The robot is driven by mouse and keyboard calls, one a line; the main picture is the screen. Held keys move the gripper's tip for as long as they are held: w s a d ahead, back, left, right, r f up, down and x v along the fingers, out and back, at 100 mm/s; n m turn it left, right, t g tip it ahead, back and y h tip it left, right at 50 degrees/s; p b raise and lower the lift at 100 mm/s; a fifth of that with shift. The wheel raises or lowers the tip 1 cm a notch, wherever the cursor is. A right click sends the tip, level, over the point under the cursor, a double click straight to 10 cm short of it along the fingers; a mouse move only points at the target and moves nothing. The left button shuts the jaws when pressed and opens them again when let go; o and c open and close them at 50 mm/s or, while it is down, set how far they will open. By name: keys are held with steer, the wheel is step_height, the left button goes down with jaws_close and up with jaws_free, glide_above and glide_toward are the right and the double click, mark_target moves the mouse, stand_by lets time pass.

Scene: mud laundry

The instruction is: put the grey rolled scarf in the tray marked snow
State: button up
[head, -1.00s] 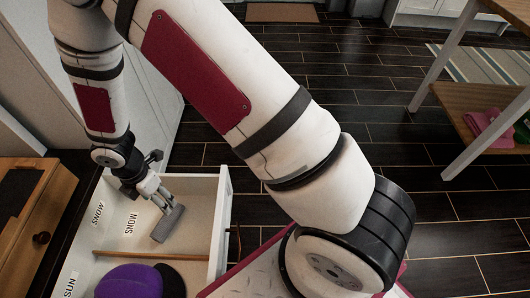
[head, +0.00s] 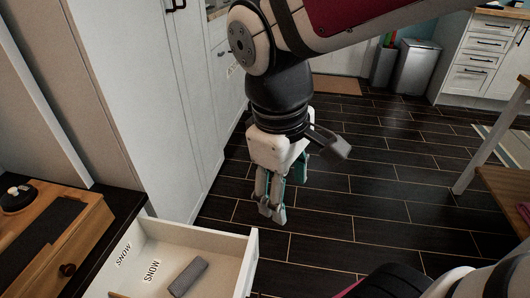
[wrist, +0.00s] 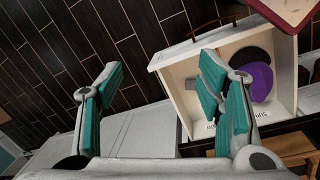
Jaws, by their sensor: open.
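The grey rolled scarf (head: 188,276) lies on the floor of the white tray compartment marked SNOW (head: 245,268), at the bottom of the head view. Its lower end sits near the picture's edge. My gripper (head: 273,211) is open and empty, up and to the right of the tray in the head view, apart from the scarf. In the wrist view my gripper's teal-padded fingers (wrist: 160,85) stand wide apart. The tray (wrist: 176,68) shows behind the right finger, which hides part of its inside.
A purple cap (wrist: 261,80) and a black item (wrist: 250,58) lie in the tray's other compartment. A wooden box (head: 75,235) stands on the dark counter at left. Tall white cabinets (head: 150,100) rise behind the tray. Dark floor at right is open.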

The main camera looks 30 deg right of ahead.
steer(key=s+r+m+y, duration=0.1)
steer(key=s+m, duration=0.4)
steer(key=s, duration=0.7)
steer(key=shift+r+m+y, duration=0.3)
steer(key=shift+r+m, duration=0.1)
steer(key=shift+r, duration=0.1)
